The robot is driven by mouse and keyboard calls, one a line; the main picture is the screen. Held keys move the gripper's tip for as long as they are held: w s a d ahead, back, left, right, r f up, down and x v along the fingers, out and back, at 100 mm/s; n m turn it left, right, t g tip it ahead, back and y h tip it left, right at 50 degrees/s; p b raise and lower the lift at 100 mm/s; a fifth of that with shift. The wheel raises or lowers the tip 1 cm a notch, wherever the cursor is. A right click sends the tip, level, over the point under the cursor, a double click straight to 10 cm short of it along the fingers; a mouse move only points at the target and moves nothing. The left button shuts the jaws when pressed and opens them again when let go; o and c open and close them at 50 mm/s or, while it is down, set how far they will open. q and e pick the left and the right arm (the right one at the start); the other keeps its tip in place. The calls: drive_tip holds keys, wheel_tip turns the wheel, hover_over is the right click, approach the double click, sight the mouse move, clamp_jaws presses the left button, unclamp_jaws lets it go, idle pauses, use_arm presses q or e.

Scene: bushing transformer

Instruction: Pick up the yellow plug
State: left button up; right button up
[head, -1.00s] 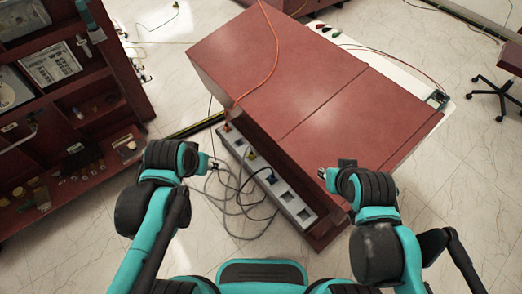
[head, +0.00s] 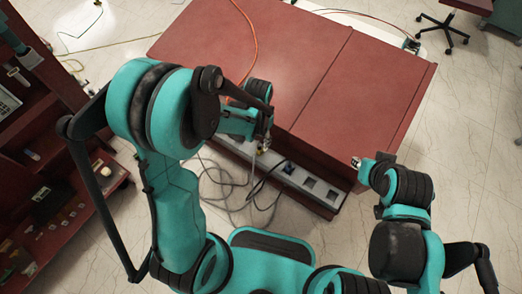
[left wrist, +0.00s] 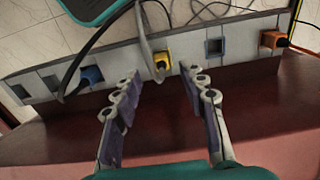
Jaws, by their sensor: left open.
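The yellow plug (left wrist: 161,62) sits in a socket of the grey power strip (left wrist: 125,62) in the left wrist view, with a grey cable rising from it. My left gripper (left wrist: 160,82) is open, with one finger on each side of the plug and gaps to both. The fingers are apart from the plug. In the head view my left gripper (head: 262,142) is over the strip (head: 318,189) and mostly hides the plug. My right gripper (head: 357,163) is beside the red cabinet's near right corner, away from the plug; its jaws are too small to read.
A blue plug (left wrist: 92,76) and an orange plug (left wrist: 273,40) are in the same strip, either side of the yellow one. Loose cables (head: 225,185) lie on the floor. The red cabinet (head: 360,90) stands behind the strip. Shelving (head: 65,215) is at left.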

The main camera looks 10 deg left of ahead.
sight(259, 148)
use_arm(q)
drive_tip(key=f+b, duration=0.1)
drive_tip(key=f, duration=0.3)
drive_tip(key=f+b, duration=0.1)
drive_tip(key=shift+w+f+b, duration=0.3)
drive_tip(key=shift+w+f, duration=0.05)
drive_tip(key=shift+f, duration=0.05)
drive_tip(key=shift+r, duration=0.1)
drive_tip(key=shift+c, duration=0.3)
clamp_jaws()
